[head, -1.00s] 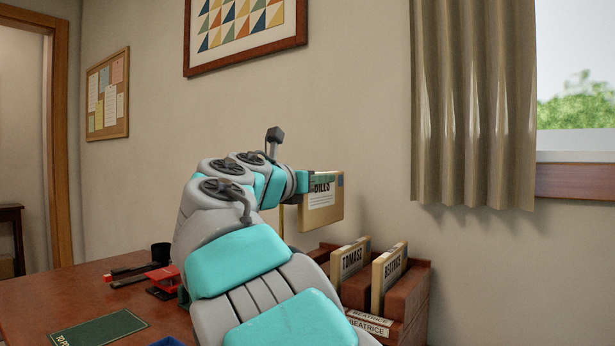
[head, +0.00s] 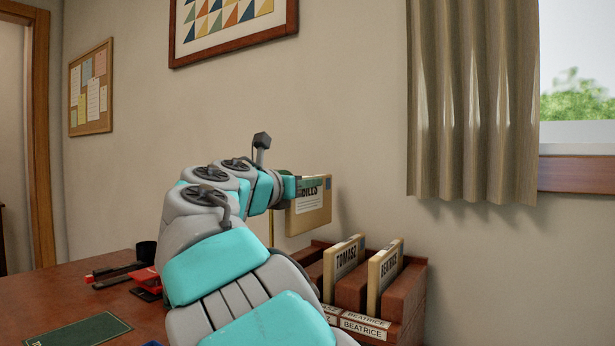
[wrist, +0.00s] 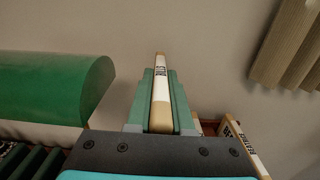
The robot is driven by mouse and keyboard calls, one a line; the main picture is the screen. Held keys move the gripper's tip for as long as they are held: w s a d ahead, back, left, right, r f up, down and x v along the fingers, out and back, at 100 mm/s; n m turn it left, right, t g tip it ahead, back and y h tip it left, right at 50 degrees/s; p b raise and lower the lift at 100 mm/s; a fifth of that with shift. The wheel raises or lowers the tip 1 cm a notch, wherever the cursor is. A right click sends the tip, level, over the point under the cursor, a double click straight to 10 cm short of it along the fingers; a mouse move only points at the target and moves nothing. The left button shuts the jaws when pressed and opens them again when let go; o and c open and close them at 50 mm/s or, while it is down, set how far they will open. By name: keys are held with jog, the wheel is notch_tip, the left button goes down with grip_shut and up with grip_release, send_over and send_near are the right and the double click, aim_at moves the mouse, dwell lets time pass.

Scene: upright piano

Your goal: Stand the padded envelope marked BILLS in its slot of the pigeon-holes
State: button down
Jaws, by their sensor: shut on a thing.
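The padded envelope marked BILLS (head: 312,215) is tan with a white label and hangs upright in the air. My gripper (head: 292,190) is shut on its left edge in the head view. In the wrist view the envelope (wrist: 161,85) shows edge-on between my two green fingers (wrist: 160,102). The pigeon-holes (head: 408,296) are a reddish-brown wooden rack below and to the right of the envelope. The rack's left part is partly hidden behind my arm.
The brown desk (head: 60,292) carries a red and black stapler-like item (head: 146,280), a black cup (head: 146,250) and a green book (head: 78,336). The wall is close behind the rack, with a curtain (head: 470,110) at right. A green lamp shade (wrist: 55,85) is left of my gripper.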

notch_tip(320, 180, down, 12)
jog(key=b, duration=0.2)
jog(key=shift+r, duration=0.25)
dwell(0.5)
jog(key=c, duration=0.7)
grip_release()
jog(key=shift+c, duration=0.2)
jog(key=shift+s, duration=0.1)
jog(key=v, duration=0.7)
jog(key=shift+s+a, duration=0.25)
jog(key=shift+a, duration=0.05)
